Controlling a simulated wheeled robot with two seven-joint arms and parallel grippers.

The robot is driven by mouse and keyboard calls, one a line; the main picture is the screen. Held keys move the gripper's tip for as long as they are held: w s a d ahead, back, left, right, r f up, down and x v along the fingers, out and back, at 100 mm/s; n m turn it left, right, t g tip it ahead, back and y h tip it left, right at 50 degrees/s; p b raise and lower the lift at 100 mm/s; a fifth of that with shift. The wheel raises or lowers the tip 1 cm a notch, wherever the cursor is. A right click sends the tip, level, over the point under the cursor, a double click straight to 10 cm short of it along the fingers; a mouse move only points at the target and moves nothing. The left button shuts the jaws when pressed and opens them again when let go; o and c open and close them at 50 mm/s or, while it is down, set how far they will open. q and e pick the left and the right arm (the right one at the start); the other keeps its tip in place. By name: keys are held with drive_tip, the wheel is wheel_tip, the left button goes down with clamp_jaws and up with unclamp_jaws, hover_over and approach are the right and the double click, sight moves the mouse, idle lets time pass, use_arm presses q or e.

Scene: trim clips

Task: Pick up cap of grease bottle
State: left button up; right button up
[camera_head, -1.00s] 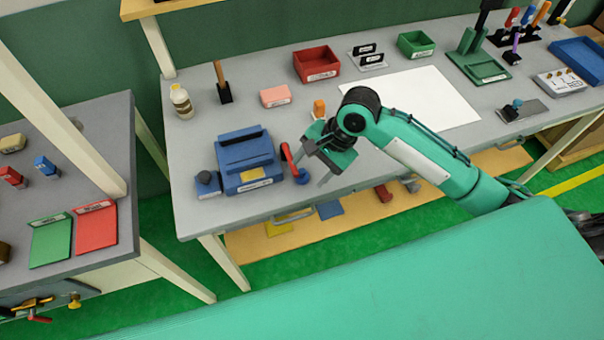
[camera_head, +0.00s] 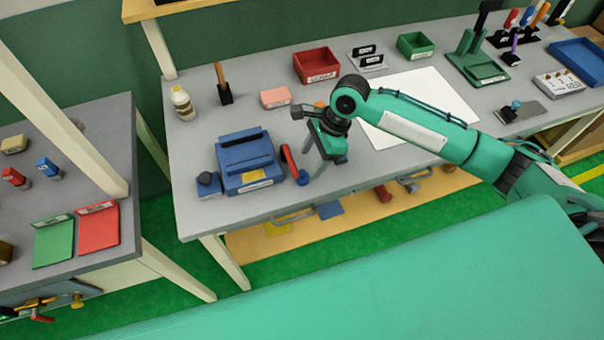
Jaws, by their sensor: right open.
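A small cream bottle (camera_head: 182,105) with a label stands upright at the back left of the grey workbench; it looks like the grease bottle. Its light cap (camera_head: 177,89) sits on top. My right gripper (camera_head: 331,167) is open and empty above the front middle of the bench, pointing down. It is well to the right of the bottle and apart from it. My left gripper is not in view.
A brush-like tool (camera_head: 223,88), a pink block (camera_head: 275,97) and a red bin (camera_head: 317,65) stand along the back. An orange item is partly hidden behind my arm.

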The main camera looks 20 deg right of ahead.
sight(304, 171)
drive_tip(key=shift+a+f+p, duration=0.3)
drive_tip(key=shift+f, duration=0.25)
drive_tip(key=p+x, duration=0.1)
drive_tip(key=x, duration=0.3)
drive_tip(key=shift+s+f, duration=0.1)
drive_tip(key=shift+f, duration=0.05)
drive_tip(key=c, duration=1)
